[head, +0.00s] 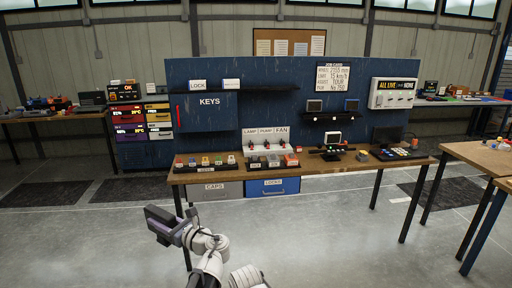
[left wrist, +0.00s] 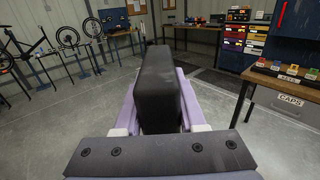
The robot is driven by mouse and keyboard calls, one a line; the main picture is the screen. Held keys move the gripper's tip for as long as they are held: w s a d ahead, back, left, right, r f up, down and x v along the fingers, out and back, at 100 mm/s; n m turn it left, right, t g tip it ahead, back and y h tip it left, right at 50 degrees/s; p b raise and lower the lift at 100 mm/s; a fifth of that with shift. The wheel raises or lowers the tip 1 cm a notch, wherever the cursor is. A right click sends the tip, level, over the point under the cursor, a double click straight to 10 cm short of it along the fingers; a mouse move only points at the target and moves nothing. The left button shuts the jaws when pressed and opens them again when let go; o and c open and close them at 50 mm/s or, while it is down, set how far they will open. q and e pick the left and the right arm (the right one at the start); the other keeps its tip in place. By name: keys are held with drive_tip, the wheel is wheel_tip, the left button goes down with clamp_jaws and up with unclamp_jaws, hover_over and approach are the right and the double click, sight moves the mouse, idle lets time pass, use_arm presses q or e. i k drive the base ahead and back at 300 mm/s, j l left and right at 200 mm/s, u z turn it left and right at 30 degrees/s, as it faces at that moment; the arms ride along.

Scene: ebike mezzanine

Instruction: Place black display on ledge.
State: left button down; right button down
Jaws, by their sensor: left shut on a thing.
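My left gripper (head: 178,231) is shut on the black display (head: 160,222), held in the air in front of the bench's left end. In the left wrist view the display (left wrist: 158,90) is a dark upright block between the purple fingers; its screen face is hidden there. A narrow black ledge (head: 332,118) is fixed to the blue panel, far to the right of and beyond the gripper. My right gripper is not in view.
A longer black shelf (head: 260,91) is on the panel's left. Another table (head: 480,157) stands at right. The floor in front is clear.

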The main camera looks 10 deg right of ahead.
sight(332, 115)
drive_tip(key=i+z, duration=0.25)
drive_tip(key=i, duration=1.25)
drive_tip(key=i+j+z, duration=0.2)
drive_tip(key=i+z, duration=0.3)
drive_tip(key=i+j+z, duration=1.45)
drive_tip(key=j, duration=0.3)
drive_tip(key=k+l, duration=0.05)
drive_tip(key=k, duration=0.05)
